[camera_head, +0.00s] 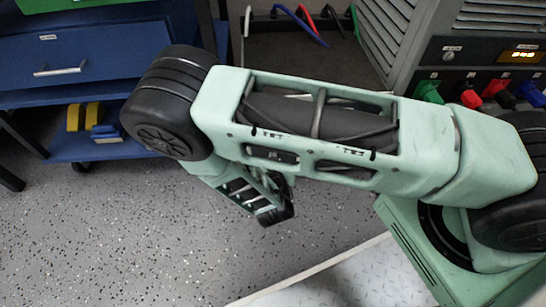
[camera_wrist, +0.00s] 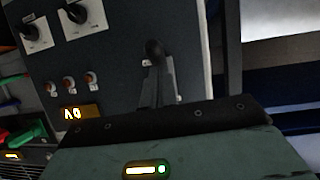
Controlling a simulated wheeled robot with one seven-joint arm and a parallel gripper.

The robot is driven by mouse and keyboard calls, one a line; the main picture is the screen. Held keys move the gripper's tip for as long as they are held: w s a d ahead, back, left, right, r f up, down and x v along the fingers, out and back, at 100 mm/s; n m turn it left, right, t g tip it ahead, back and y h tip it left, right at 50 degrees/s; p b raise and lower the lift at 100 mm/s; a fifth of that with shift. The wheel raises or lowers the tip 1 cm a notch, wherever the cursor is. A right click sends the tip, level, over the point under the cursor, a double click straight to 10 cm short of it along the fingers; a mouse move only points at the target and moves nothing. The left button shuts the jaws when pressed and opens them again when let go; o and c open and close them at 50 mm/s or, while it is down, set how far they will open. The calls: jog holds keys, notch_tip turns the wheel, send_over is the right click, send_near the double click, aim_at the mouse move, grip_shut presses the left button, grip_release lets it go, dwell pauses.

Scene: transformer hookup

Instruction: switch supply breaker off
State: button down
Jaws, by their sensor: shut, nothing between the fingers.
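In the wrist view, a dark panel (camera_wrist: 112,72) fills the upper left and middle. Two black rotary handles on white plates, one (camera_wrist: 29,33) and another (camera_wrist: 76,14), are at its upper left. My gripper (camera_wrist: 155,62) is shut with nothing between its fingers, in front of the right part of this panel. A dark rounded shape at the fingertips cannot be told clearly as a tip or a knob behind it. I cannot tell which control is the supply breaker, nor whether the fingers touch the panel.
Small indicators or buttons (camera_wrist: 69,83) and a lit display (camera_wrist: 80,112) sit lower on the panel. In the head view, a grey unit (camera_head: 471,47) with coloured plugs stands at right, a blue drawer cart (camera_head: 100,50) at left. Speckled floor (camera_head: 110,235) is clear.

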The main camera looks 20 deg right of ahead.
jog(key=shift+f, duration=0.35)
jog(key=shift+f, duration=0.15)
dwell(0.4)
